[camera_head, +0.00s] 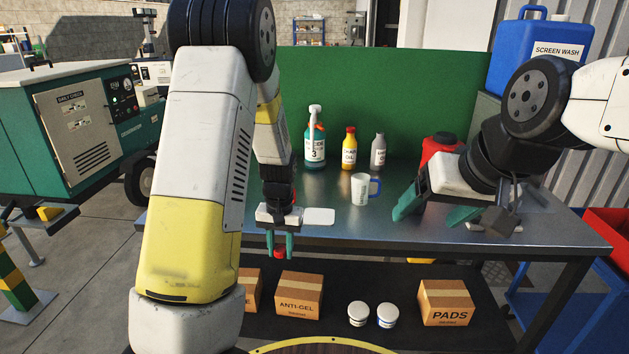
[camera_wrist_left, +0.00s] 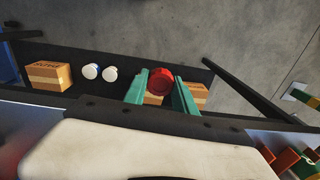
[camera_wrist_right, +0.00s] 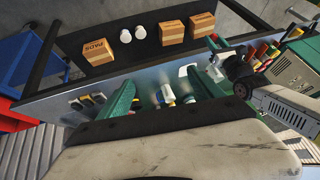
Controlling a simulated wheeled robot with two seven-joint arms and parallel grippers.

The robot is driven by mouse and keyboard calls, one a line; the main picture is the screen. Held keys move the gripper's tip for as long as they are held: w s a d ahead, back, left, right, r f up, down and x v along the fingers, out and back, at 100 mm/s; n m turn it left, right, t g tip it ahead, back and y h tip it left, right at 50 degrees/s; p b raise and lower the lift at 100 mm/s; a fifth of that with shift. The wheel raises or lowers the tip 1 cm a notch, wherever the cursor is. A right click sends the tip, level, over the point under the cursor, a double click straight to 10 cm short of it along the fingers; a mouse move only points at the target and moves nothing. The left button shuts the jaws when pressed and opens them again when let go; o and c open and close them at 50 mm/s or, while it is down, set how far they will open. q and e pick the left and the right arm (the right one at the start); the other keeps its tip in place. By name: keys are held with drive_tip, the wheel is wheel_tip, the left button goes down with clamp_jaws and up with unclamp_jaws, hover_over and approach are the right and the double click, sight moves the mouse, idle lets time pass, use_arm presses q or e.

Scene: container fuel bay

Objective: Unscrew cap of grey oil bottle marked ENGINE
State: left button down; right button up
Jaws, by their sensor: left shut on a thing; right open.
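A grey bottle (camera_head: 378,152) with a pale label stands upright at the back of the metal bench. Its label is too small to read, and its narrow top shows grey with no red cap on it. My left gripper (camera_head: 280,249) is shut on a red cap (camera_wrist_left: 160,82), in front of the bench edge and well away from the bottle. The red cap also shows low between the fingers in the head view (camera_head: 280,253). My right gripper (camera_head: 447,207) is open over the bench, to the right of and nearer than the bottle, with nothing clearly held.
A yellow bottle (camera_head: 349,150) and a teal spray bottle (camera_head: 315,145) stand left of the grey one. A white mug (camera_head: 360,190) stands in front. A red can (camera_head: 438,149) is behind my right gripper. Boxes and tubs sit on the lower shelf (camera_head: 338,337).

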drive_tip(key=shift+c, duration=0.7)
drive_tip(key=shift+a+f, duration=0.1)
drive_tip(key=shift+c, duration=1.1)
drive_tip(key=w+a+f+m+g+y, duration=0.2)
drive_tip(key=a+f+m+y, duration=0.15)
drive_tip(key=a+m, duration=0.25)
drive_tip(key=w+a+f+m+g+y, duration=0.2)
drive_tip(key=w+a+f+m+y, duration=0.15)
drive_tip(key=a+m, duration=0.2)
drive_tip(key=w+d+f+m+t+y, duration=0.15)
drive_tip(key=w+f+m+t, duration=0.35)
drive_tip(key=w+m, duration=0.8)
use_arm(q)
drive_tip(key=w+d+r+m, duration=0.4)
drive_tip(key=d+r+m, duration=0.3)
drive_tip(key=d+r, duration=0.3)
drive_tip(key=shift+w+d+r, duration=0.15)
drive_tip(key=shift+d+r, duration=0.2)
drive_tip(key=shift+r, duration=0.05)
use_arm(e)
drive_tip(key=w+a+f+m, duration=0.1)
drive_tip(key=w+a+f, duration=0.3)
drive_tip(key=a, duration=0.5)
drive_tip(key=shift+w+f+t, duration=0.3)
drive_tip(key=shift+w+f, duration=0.05)
drive_tip(key=shift+w, duration=0.1)
drive_tip(key=shift+y, duration=0.25)
